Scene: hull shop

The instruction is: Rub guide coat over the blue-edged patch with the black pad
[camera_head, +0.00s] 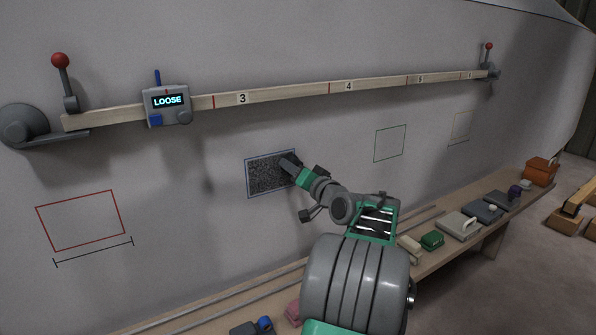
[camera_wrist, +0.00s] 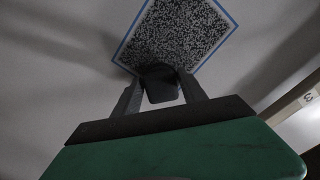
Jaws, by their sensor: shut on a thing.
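The blue-edged patch (camera_head: 268,175) is on the grey hull wall below the batten, filled with dense black speckle. It also fills the top of the wrist view (camera_wrist: 185,32). My gripper (camera_head: 288,163) is at the patch's right side in the head view. In the wrist view my gripper (camera_wrist: 160,88) is shut on the black pad (camera_wrist: 161,92), which sits at the patch's lower corner. The pad's face is hidden, so I cannot tell whether it touches the wall.
A wooden batten (camera_head: 300,92) with numbers runs above, carrying a box reading LOOSE (camera_head: 167,102). A red-edged patch (camera_head: 82,220) is at left; a green-edged patch (camera_head: 390,143) is at right. A bench (camera_head: 420,270) below holds several tools, including a green block (camera_head: 433,240).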

